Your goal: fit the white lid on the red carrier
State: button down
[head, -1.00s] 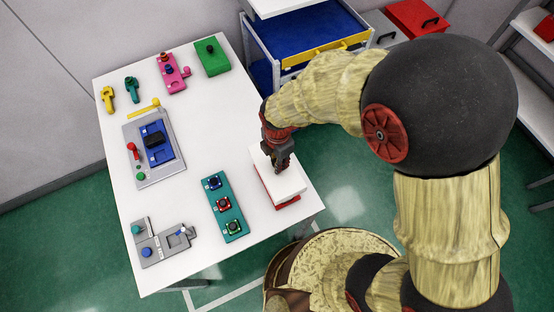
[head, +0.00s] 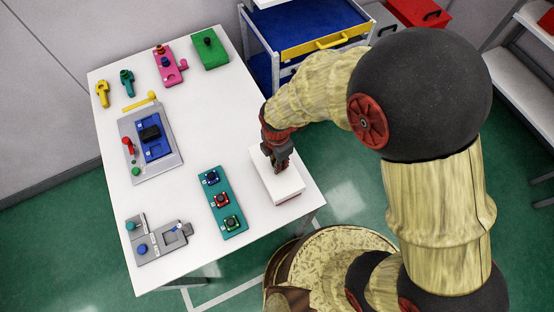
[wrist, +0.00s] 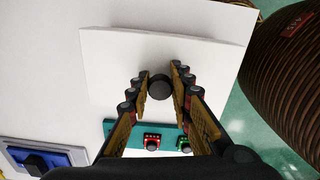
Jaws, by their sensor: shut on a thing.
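The white lid (head: 279,182) is a flat rectangular plate near the right edge of the table. A thin red line of the red carrier (head: 287,201) shows under its near edge; the lid hides the rest. In the wrist view the lid (wrist: 120,60) fills the upper middle and covers whatever is below it. A dark round knob (wrist: 159,87) stands on the lid. My gripper (wrist: 158,86) is above the lid with its fingers on either side of the knob, shut on it. In the head view my gripper (head: 279,167) hides the knob.
A teal block with several coloured knobs (head: 222,202) lies just left of the lid. A grey fixture (head: 158,243), a grey-blue panel (head: 150,143), a pink block (head: 169,67) and a green block (head: 209,50) stand farther off. The table's middle (head: 205,120) is clear.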

jog(key=shift+f+b, duration=1.25)
jog(key=shift+f, duration=0.8)
jog(key=c, duration=1.6)
grip_release()
jog(key=shift+c, duration=0.2)
jog(key=shift+o, duration=0.5)
jog(key=shift+r, duration=0.1)
notch_tip(320, 180, up, 12)
jog(key=shift+f, duration=0.1)
